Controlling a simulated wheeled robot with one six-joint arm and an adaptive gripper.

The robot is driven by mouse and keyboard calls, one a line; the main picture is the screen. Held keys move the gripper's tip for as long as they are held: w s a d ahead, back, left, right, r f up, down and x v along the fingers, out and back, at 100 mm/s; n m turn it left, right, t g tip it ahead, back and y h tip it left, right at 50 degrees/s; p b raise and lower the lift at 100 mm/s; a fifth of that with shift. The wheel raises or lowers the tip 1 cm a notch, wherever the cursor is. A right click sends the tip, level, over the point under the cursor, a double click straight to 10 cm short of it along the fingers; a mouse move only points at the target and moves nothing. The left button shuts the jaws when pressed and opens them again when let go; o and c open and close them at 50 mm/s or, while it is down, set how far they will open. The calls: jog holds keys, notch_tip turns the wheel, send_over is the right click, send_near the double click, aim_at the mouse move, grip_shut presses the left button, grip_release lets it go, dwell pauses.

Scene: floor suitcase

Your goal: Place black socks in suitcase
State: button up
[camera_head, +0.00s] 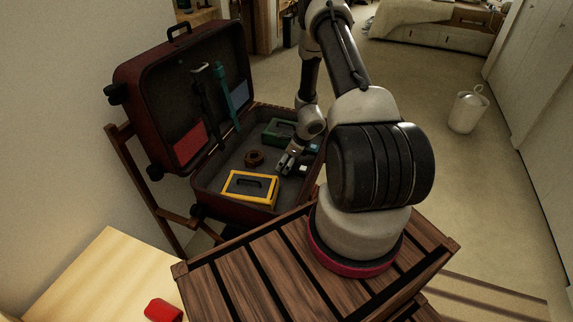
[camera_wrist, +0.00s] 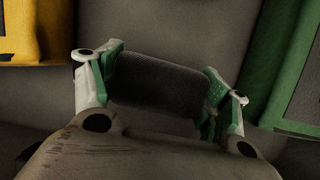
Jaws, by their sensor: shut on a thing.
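The black socks (camera_wrist: 160,82), a dark ribbed roll, lie between the green-padded fingers of my gripper (camera_wrist: 164,60) in the wrist view. My gripper is shut on the roll. In the head view my gripper (camera_head: 290,163) reaches down into the open base of the dark red suitcase (camera_head: 233,205), near its right side. The socks are too small and dark there to make out clearly. I cannot tell whether they touch the suitcase floor.
A yellow-rimmed case (camera_head: 249,201), a green case (camera_head: 279,129) and a brown coil (camera_head: 254,158) lie in the suitcase base. Its raised lid (camera_head: 184,90) stands at the left. A red object (camera_head: 162,310) lies on a pale wooden surface. Some grey suitcase floor is bare.

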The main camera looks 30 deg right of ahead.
jog(key=shift+f, duration=0.7)
jog(key=shift+f, duration=0.1)
jog(key=o, duration=1)
